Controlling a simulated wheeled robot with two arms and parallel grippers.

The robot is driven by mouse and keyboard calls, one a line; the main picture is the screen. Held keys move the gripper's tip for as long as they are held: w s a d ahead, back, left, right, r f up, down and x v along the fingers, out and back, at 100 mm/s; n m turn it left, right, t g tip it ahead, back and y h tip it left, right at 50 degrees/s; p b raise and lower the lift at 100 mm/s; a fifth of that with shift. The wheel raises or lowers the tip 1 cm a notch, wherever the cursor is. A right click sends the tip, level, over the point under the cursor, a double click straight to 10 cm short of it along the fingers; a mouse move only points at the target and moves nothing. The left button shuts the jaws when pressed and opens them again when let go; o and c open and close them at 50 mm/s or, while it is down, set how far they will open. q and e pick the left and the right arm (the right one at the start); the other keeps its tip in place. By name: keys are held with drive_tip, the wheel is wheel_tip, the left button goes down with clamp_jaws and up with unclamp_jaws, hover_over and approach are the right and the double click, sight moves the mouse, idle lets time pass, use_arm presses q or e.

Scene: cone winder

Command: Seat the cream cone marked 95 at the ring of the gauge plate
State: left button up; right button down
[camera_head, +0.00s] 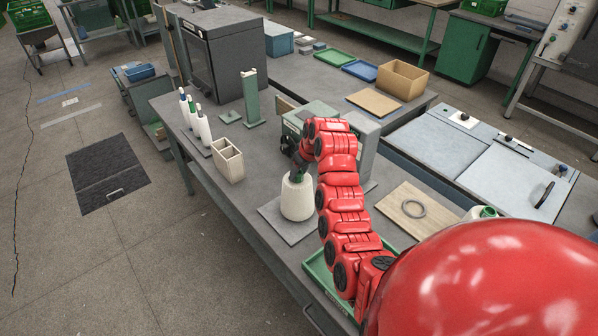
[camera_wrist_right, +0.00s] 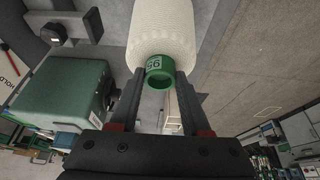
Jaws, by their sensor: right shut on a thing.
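The cream cone (camera_head: 297,199), with a green tip, is upright over a grey plate (camera_head: 272,214) on the bench. I cannot tell whether its base touches that plate. In the right wrist view the cone (camera_wrist_right: 162,28) shows its green tip (camera_wrist_right: 159,73) with the mark 95. My right gripper (camera_head: 296,174) is shut on the green tip from above; its two fingers (camera_wrist_right: 158,88) flank the tip. A pale board with a dark grey ring (camera_head: 427,208), seemingly the gauge plate, lies to the right, beyond my red right arm. The ring is empty. My left gripper is out of view.
Another cone with a green tip (camera_head: 484,212) is partly hidden by red bodywork. A divided beige box (camera_head: 228,160), several slim bobbins (camera_head: 204,128) and a green post (camera_head: 250,100) stand left of the cone. A green tray (camera_head: 318,272) lies at the front edge.

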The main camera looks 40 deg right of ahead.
drive_tip(key=shift+c, duration=1.4)
unclamp_jaws()
drive_tip(key=shift+s+r+b, duration=0.2)
drive_tip(key=shift+r+b, duration=0.2)
drive_tip(key=shift+r, duration=0.15)
drive_tip(key=p+v, duration=0.1)
drive_tip(key=v, duration=0.2)
drive_tip(key=shift+d+r, duration=0.1)
drive_tip(key=shift+r, duration=0.3)
drive_tip(key=p+v, duration=0.8)
drive_tip(key=v, duration=0.4)
drive_tip(key=shift+s+r, duration=0.2)
drive_tip(key=shift+r, duration=0.05)
